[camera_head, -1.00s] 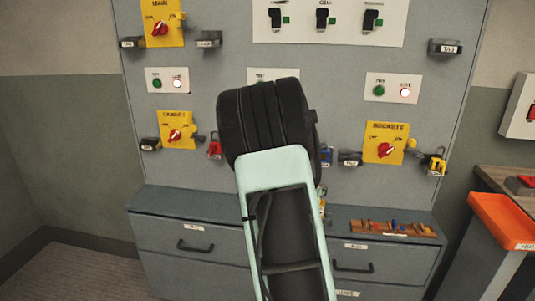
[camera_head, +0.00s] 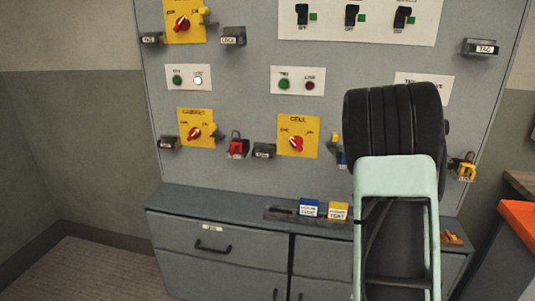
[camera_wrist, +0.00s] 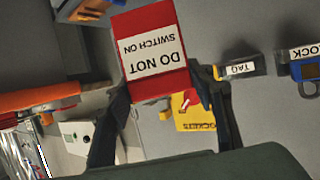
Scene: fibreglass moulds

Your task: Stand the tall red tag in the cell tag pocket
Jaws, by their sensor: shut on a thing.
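The tall red tag (camera_wrist: 157,55), with a white label reading "DO NOT SWITCH ON", shows upside down in the wrist view. My gripper (camera_wrist: 160,88) is shut on it, with dark fingers on both sides of its lower part. In the head view my arm hides the gripper and tag. The yellow cell panel (camera_head: 297,146) with a red knob is on the grey board. A small dark holder (camera_head: 264,150), seemingly the cell tag pocket, is just left of it; its label is too small to read. The tag is apart from that holder.
In the wrist view, another TAG pocket (camera_wrist: 240,68), a blue padlock (camera_wrist: 306,72) and the yellow sockets panel (camera_wrist: 195,112) are near my gripper. In the head view, a red padlock (camera_head: 236,148) hangs left of the cell holder. A grey drawer cabinet (camera_head: 175,205) stands below the board.

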